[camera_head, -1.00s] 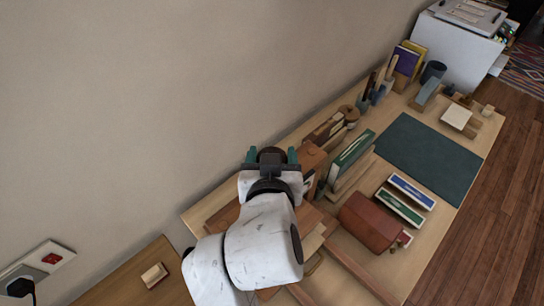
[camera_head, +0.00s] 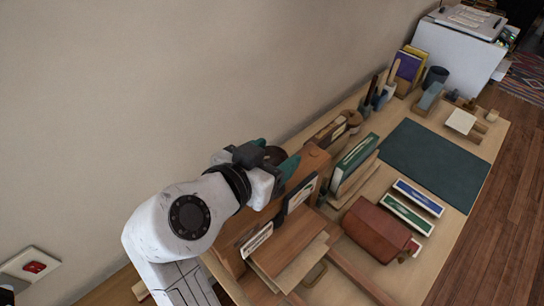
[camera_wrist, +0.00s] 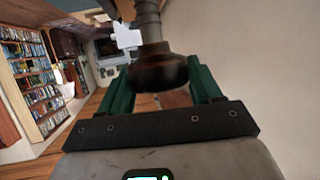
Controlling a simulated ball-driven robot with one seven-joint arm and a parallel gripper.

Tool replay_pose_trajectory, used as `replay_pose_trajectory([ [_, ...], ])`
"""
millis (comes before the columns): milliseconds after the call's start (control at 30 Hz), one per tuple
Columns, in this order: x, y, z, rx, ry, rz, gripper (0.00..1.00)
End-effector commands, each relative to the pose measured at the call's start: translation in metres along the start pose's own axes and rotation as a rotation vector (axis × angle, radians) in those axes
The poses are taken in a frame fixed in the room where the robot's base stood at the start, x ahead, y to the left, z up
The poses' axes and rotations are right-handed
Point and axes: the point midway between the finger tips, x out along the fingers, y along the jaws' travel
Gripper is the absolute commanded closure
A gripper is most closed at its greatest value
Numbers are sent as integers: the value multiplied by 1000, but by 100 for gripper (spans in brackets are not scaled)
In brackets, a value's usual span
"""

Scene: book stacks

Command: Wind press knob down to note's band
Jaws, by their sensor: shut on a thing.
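My gripper (camera_head: 272,162) is at the wooden press (camera_head: 313,172), with its green fingers on either side of the dark round knob (camera_head: 274,154). In the wrist view the fingers (camera_wrist: 160,88) are shut on the dark brown knob (camera_wrist: 158,74), with a dark screw shaft (camera_wrist: 149,28) beyond it. A dark-framed card (camera_head: 300,194) and a pale card (camera_head: 257,240) stand on the press's front side. I cannot tell which is the note, and its band is too small to make out. My gripper and wrist partly hide the press's top.
A reddish-brown box (camera_head: 377,230), blue and green flat boxes (camera_head: 418,197), and upright green books (camera_head: 355,160) stand to the right. A dark green mat (camera_head: 437,160) is bare. The wall (camera_head: 150,80) is close behind the press and my arm.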

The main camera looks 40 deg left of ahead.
Motion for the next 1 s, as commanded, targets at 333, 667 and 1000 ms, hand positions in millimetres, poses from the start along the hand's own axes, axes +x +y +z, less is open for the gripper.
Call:
replay_pose_trajectory([
  [333, -2, -1, -7, 8, 14, -3, 67],
  [667, -1, 0, -3, 4, 6, -1, 14],
  [1000, -15, -1, -1, 4, 5, -2, 14],
])
